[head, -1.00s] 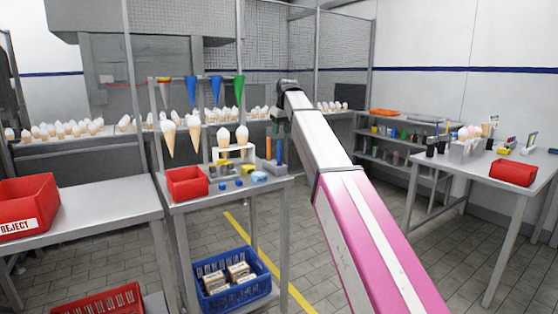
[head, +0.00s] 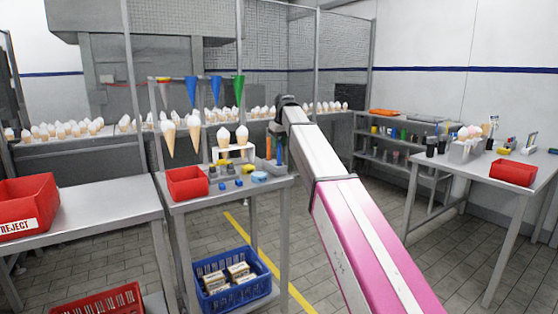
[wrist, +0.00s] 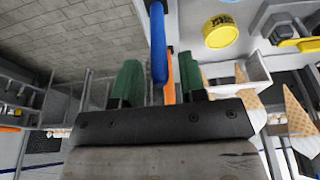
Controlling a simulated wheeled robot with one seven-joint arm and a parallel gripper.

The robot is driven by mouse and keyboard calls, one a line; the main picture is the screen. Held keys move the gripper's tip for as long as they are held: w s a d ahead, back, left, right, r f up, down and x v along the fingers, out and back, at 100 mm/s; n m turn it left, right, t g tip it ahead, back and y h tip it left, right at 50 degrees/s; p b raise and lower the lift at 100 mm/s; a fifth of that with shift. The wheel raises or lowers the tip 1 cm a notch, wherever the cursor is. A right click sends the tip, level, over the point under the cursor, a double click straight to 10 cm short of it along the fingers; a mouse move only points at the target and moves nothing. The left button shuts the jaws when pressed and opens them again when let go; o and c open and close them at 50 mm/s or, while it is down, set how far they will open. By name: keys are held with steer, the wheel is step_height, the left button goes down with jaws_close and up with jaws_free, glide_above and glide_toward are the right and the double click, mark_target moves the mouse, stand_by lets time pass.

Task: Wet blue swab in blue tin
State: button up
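The blue swab (wrist: 158,45) is a blue stick; in the head view it (head: 268,148) stands in a grey holder at the right end of the small table. An orange stick (wrist: 169,82) is close beside it. My gripper (wrist: 158,80) has two green fingers set apart. In the head view my gripper (head: 277,128) is just above the sticks. The blue tin (head: 260,177) is a low round light-blue tin at the table's front right.
A yellow tin (wrist: 221,31) shows near the sticks in the wrist view. A white rack (head: 233,153) with cones stands behind the tins. A red bin (head: 187,183) is at the table's left. Small blue pieces lie at the front. Funnels (head: 216,90) hang above.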

jaws_close()
steer(key=shift+r, duration=0.1)
steer(key=shift+r, duration=3.45)
